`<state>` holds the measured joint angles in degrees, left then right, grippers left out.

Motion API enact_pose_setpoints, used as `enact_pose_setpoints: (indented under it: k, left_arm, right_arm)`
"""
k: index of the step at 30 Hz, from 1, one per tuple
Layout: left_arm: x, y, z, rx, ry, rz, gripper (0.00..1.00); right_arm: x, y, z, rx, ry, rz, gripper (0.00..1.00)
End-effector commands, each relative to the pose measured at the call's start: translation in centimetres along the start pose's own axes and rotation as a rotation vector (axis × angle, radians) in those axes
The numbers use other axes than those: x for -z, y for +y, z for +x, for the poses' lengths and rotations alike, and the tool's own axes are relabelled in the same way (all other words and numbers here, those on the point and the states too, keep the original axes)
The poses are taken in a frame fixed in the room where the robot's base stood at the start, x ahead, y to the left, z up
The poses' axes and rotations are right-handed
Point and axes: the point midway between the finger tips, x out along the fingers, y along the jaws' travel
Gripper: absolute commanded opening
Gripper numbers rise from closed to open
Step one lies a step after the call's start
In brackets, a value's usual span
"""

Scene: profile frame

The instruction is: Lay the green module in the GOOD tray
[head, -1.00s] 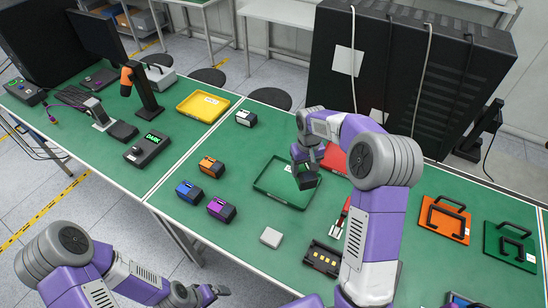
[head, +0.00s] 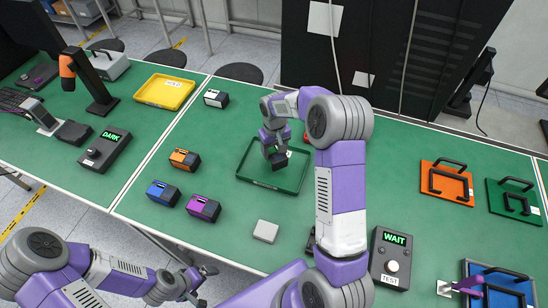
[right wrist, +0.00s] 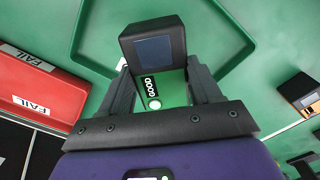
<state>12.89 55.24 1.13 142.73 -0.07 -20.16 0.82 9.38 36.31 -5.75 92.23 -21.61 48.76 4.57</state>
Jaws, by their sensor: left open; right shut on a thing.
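My right gripper (head: 277,155) is shut on the green module (right wrist: 155,48), a dark block with a grey window and a green face marked GOOD. In the head view the module (head: 279,166) shows as a small dark shape over the inside of the green tray (head: 272,186). The tray's rim (right wrist: 85,25) surrounds it at the top of the right wrist view. I cannot tell whether the module touches the tray floor. My left gripper (head: 196,283) is open and empty at the bottom, off the table's front edge.
The red FAIL tray (right wrist: 45,88) lies beside the green tray, mostly hidden by my right arm in the head view. Orange (head: 184,158), blue (head: 163,193) and purple (head: 203,207) modules stand to the left. A tester (head: 390,257) reading WAIT is at right.

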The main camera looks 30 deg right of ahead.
Motion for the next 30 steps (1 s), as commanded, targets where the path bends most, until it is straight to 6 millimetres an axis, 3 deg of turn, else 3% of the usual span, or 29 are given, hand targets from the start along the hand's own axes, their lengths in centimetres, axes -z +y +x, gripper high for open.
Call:
enact_pose_setpoints:
  k: [11,23,24,28,30]
  left_arm:
    - [0.0,0.0,0.1,0.0,0.0,0.0,0.98]
    - [0.0,-0.2,0.5,0.0,0.0,0.0,0.98]
    - [0.0,-0.1,0.4,0.0,0.0,0.0,0.98]
    - [0.0,-0.1,0.4,0.0,0.0,0.0,0.98]
    - [0.0,-0.1,0.4,0.0,0.0,0.0,0.98]
  right_arm:
    - [0.0,0.0,4.1,0.001,-0.001,0.001,0.26]
    - [0.1,0.0,4.8,0.0,0.002,0.001,0.26]
    - [0.0,0.0,4.7,0.0,0.001,0.001,0.69]
    - [0.0,0.0,4.6,0.001,0.001,0.0,0.89]
    - [0.0,0.0,4.6,0.0,0.001,0.0,0.89]
